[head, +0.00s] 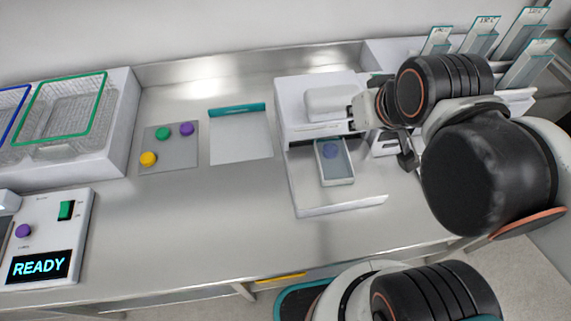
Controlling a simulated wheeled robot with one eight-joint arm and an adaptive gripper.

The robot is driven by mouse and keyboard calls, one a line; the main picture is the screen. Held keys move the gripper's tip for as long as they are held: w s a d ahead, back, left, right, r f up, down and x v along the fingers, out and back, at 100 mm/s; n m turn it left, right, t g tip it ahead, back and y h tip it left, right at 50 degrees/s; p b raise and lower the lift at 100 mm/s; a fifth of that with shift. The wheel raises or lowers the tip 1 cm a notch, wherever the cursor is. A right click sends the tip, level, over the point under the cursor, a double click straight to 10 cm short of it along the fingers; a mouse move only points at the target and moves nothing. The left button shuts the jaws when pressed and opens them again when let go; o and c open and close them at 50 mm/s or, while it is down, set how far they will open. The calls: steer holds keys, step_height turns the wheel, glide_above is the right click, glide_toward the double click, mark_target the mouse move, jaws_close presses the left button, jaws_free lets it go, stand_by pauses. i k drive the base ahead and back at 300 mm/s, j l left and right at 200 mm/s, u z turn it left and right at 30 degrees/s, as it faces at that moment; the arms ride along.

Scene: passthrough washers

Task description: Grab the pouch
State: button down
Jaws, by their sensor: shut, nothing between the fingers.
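A small, pale, flat packet (336,172) with a teal-grey border and a blue round patch lies on the white machine's front plate (345,203); it looks like the pouch. Its upper end is close to the machine's raised body. My gripper (407,160) is to the right of the packet, apart from it, and partly hidden by my arm. It is shut and holds nothing. I cannot tell its exact height above the bench.
A pale sheet with a teal strip (240,138) lies left of the machine. A grey mat (170,160) holds coloured discs. Wire baskets (75,105), a READY panel (45,240) and racks of labelled cards (480,38) stand around. The bench's middle front is clear.

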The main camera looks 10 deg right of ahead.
mark_target(334, 165)
steer(key=k+j+z, duration=0.15)
steer(key=j, duration=0.35)
steer(key=k+j+z, duration=0.15)
steer(key=j, duration=0.35)
steer(key=k+j+z, duration=0.2)
steer(key=k+j, duration=0.15)
steer(key=k+j+z, duration=0.15)
steer(key=j, duration=0.35)
steer(key=k, duration=0.1)
